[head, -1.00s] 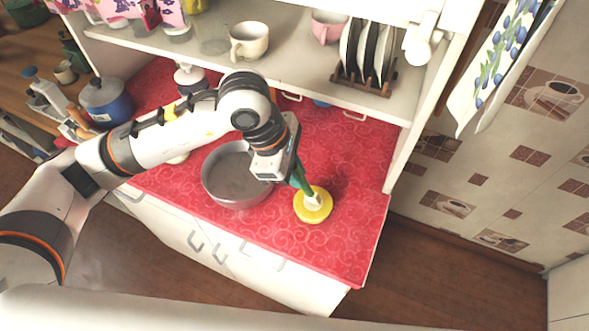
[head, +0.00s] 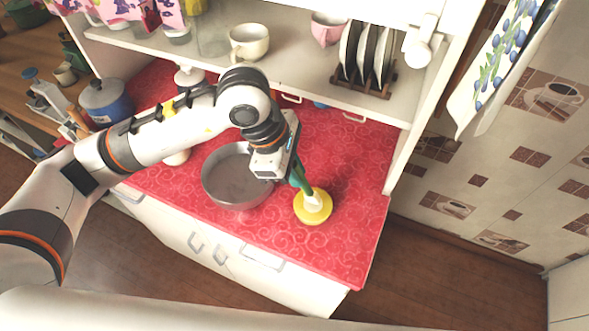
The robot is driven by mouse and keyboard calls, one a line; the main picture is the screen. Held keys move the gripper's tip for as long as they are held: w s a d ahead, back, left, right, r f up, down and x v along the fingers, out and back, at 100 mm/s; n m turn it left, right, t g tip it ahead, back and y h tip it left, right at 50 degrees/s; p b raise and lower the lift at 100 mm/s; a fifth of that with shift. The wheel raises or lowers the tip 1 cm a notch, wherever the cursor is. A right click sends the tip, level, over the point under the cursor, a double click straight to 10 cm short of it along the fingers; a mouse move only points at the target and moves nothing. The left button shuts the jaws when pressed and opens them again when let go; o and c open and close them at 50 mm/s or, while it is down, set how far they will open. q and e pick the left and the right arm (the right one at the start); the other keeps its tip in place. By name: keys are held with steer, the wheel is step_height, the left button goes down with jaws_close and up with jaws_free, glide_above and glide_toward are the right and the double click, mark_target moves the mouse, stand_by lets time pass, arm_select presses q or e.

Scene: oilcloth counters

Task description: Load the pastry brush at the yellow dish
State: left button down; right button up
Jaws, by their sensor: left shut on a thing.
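The yellow dish (head: 313,216) sits on the red oilcloth near the front right of the counter. The pastry brush (head: 304,184) has a green handle and a pale head; it leans down into the dish, with its head over or in it. I cannot tell whether the bristles touch the bottom. My left gripper (head: 294,172) is shut on the upper end of the brush handle, up and to the left of the dish; its fingers are partly hidden by the wrist. My right gripper does not show.
A grey metal pan (head: 236,190) stands just left of the dish, below my wrist. A shelf (head: 290,73) with a cream cup (head: 249,42) and a plate rack (head: 366,82) overhangs the back. A blue pot (head: 107,103) stands at far left. Red cloth right of the dish is clear.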

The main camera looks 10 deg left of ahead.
arm_select(q)
steer(key=shift+r+p, duration=0.95)
steer(key=shift+r, duration=2.1)
